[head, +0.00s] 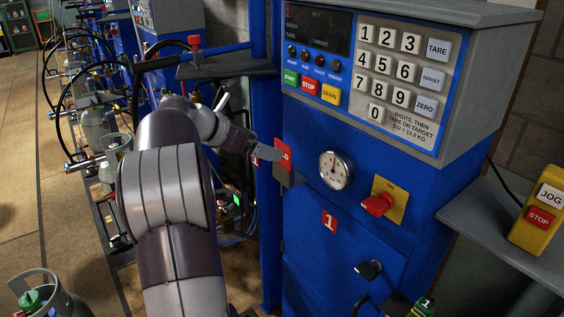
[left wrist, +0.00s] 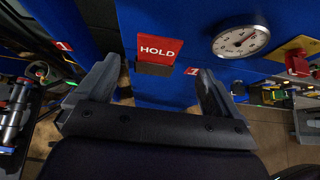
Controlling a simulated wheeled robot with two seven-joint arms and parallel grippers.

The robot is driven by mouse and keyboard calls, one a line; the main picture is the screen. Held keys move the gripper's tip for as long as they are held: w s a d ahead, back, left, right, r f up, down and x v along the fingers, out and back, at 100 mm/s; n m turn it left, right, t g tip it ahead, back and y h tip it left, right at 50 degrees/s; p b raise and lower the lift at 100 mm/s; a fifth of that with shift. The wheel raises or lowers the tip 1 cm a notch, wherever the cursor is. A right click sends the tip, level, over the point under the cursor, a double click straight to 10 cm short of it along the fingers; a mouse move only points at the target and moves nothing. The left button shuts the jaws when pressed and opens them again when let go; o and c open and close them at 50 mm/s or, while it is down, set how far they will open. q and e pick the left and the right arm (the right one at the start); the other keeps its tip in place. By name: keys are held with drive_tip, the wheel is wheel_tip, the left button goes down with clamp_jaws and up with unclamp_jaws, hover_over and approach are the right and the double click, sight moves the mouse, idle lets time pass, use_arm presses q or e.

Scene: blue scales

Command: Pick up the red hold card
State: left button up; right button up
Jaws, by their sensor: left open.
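The red hold card (left wrist: 160,49) stands upright in a small dark holder (left wrist: 153,69) on the front of the blue scale cabinet. In the head view the card (head: 284,154) is partly covered by my left gripper (head: 272,158). In the left wrist view my left gripper (left wrist: 155,82) is open, with one finger to each side below the card. Nothing shows between the fingers, and the card lies just ahead of them. My right gripper is not in view.
A round gauge (head: 336,170) and a red knob on a yellow plate (head: 380,203) sit right of the card. Above is a keypad panel (head: 397,75). A grey shelf (head: 505,222) holds a yellow jog/stop box (head: 541,217). Gas cylinders and hoses crowd the left.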

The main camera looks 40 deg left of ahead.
sight(283, 162)
use_arm(q)
drive_tip(key=p+x, duration=0.1)
drive_tip(key=x, duration=0.7)
drive_tip(key=shift+w+f, duration=0.2)
drive_tip(key=shift+w, duration=0.1)
drive_tip(key=shift+s, duration=0.1)
drive_tip(key=c, duration=1)
